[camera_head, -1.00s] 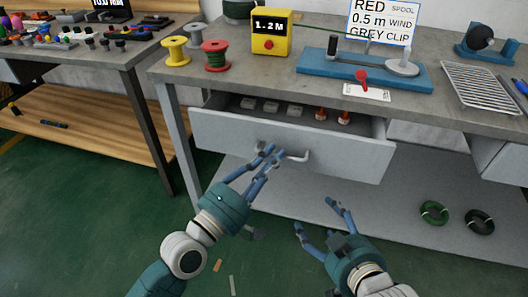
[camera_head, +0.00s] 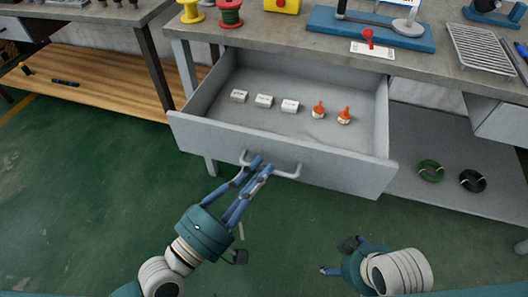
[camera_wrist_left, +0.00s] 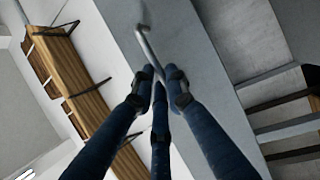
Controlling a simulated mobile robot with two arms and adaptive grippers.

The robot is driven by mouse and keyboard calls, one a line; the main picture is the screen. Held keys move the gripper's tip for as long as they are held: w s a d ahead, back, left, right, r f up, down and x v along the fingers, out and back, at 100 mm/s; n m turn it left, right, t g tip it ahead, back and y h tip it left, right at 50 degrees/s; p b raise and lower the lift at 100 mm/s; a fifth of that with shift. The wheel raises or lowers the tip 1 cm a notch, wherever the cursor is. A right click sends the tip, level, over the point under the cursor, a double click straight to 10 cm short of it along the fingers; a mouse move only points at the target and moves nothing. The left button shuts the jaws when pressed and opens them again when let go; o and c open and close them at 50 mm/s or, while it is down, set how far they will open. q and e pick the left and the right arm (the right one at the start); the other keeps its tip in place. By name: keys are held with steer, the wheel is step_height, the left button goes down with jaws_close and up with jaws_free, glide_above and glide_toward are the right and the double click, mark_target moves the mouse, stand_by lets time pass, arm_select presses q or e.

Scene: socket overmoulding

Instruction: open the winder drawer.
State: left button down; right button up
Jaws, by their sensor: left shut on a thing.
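The winder drawer (camera_head: 350,172) is a grey drawer under the workbench, pulled well out. Inside it lie several white blocks (camera_head: 264,101) in a row and two orange-tipped bottles (camera_head: 345,116). My left gripper (camera_head: 257,166) is shut on the left part of the drawer's bar handle (camera_head: 287,172); the handle also shows in the left wrist view (camera_wrist_left: 146,45). My right gripper (camera_head: 330,270) is low in front of the drawer, apart from it, with its fingers mostly hidden behind its own wrist.
The grey workbench (camera_head: 440,62) carries a blue winder base (camera_head: 325,20), spools and a wire rack (camera_head: 485,50). Green and black coils (camera_head: 431,171) lie on the lower shelf at the right. The green floor in front is clear.

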arm_select(q)
steer(key=shift+s+a, duration=0.25)
steer(key=shift+s, duration=0.45)
steer(key=c, duration=1.7)
jaws_free()
steer(key=v, duration=1.2)
